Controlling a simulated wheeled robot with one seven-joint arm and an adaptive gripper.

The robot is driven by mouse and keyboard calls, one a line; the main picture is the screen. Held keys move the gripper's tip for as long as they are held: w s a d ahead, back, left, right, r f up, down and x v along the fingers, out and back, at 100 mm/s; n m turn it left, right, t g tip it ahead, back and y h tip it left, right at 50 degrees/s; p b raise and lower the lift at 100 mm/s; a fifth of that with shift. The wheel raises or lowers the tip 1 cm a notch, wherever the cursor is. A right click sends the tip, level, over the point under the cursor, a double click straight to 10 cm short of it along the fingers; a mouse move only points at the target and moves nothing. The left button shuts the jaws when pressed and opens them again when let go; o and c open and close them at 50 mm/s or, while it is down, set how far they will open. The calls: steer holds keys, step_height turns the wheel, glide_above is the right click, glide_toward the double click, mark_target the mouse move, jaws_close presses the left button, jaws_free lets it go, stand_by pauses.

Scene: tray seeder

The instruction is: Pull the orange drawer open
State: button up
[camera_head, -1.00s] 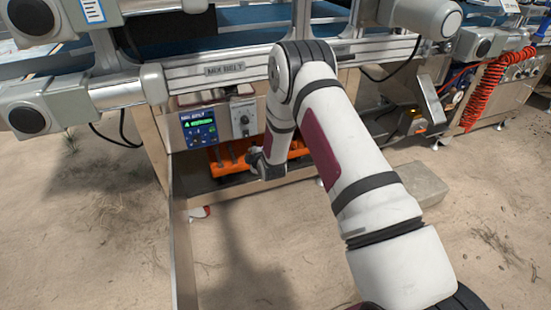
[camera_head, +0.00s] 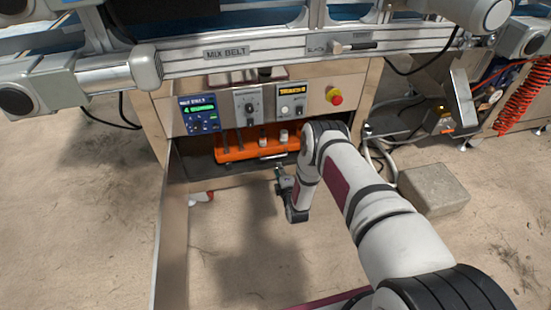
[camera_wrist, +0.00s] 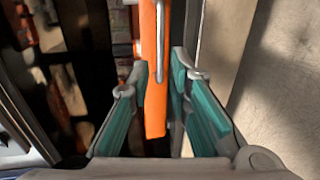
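The orange drawer (camera_head: 232,154) sits in the open bay of the metal cabinet, below the control panels. Several small items stand in it, and a thin silver handle (camera_head: 270,157) runs along its front. My gripper (camera_head: 279,168) is just in front of the drawer, near the handle. In the wrist view, the drawer's orange front (camera_wrist: 154,95) and silver handle (camera_wrist: 159,45) reach down between my gripper's (camera_wrist: 162,75) teal-padded fingers. The fingers are apart, with gaps beside the orange front. I cannot tell whether either finger touches the handle.
A metal door panel (camera_head: 170,235) stands open at the left of the bay. Control panels (camera_head: 245,105) and a red button (camera_head: 336,97) are above. A concrete block (camera_head: 433,188) lies on the sand at right.

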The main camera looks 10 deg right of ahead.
mark_target(275, 156)
steer(key=b+x, duration=0.4)
steer(key=x, duration=0.6)
steer(key=shift+w+b, duration=0.15)
steer(key=shift+b, duration=0.15)
steer(key=shift+c, duration=0.5)
jaws_close()
